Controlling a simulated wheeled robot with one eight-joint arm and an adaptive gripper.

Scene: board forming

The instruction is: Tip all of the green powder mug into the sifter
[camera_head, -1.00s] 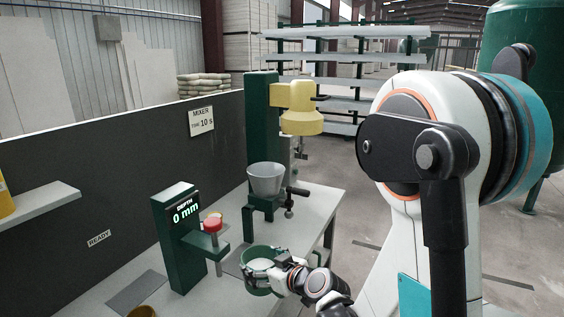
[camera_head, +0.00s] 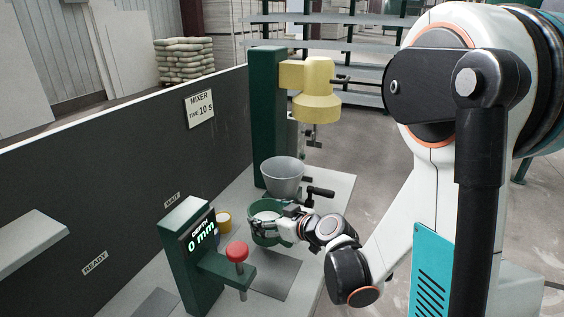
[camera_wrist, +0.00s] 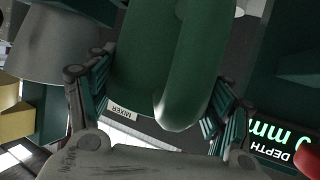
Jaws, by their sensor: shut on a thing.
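The green mug (camera_head: 262,236) is in the head view, at the front of the grey mixer bowl. It looks upright, with pale contents visible through its open top. My gripper (camera_head: 287,226) is shut on it from the right. In the wrist view the green mug (camera_wrist: 150,50) and its thick curved handle fill the middle, between the fingers of my gripper (camera_wrist: 160,100). The mug's opening is not clear in the wrist view. I cannot pick out a sifter for certain in either view.
The grey bowl (camera_head: 283,178) sits below the yellow mixer head (camera_head: 316,92), close behind the mug. The green depth gauge (camera_head: 190,250) with a red knob (camera_head: 237,252) stands at the front left. A small yellow container (camera_head: 223,220) is behind it. A dark wall (camera_head: 120,170) backs the bench.

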